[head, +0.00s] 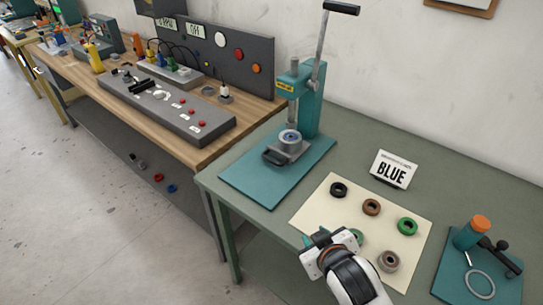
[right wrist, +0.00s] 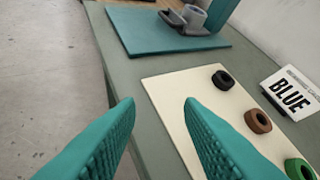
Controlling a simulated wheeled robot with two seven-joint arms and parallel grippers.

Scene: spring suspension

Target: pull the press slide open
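The teal press (head: 300,95) stands at the back left of the green table, its lever raised. Its grey slide (head: 288,149) sits low on the teal base plate, with a dark handle (head: 272,157) facing front left. A round grey part with a blue centre (head: 291,136) sits on the slide. My right gripper (head: 316,238) is over the cream mat's front left edge, apart from the slide. Its teal fingers (right wrist: 159,102) are spread and empty. My left gripper is not in view.
The cream mat (head: 318,205) holds several black, brown and green rings. A "BLUE" sign (head: 393,169) stands behind it. A teal plate (head: 465,268) with an orange-topped tool is at right. A wooden bench (head: 195,150) with controls stands at left. Bare green table separates press and mat.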

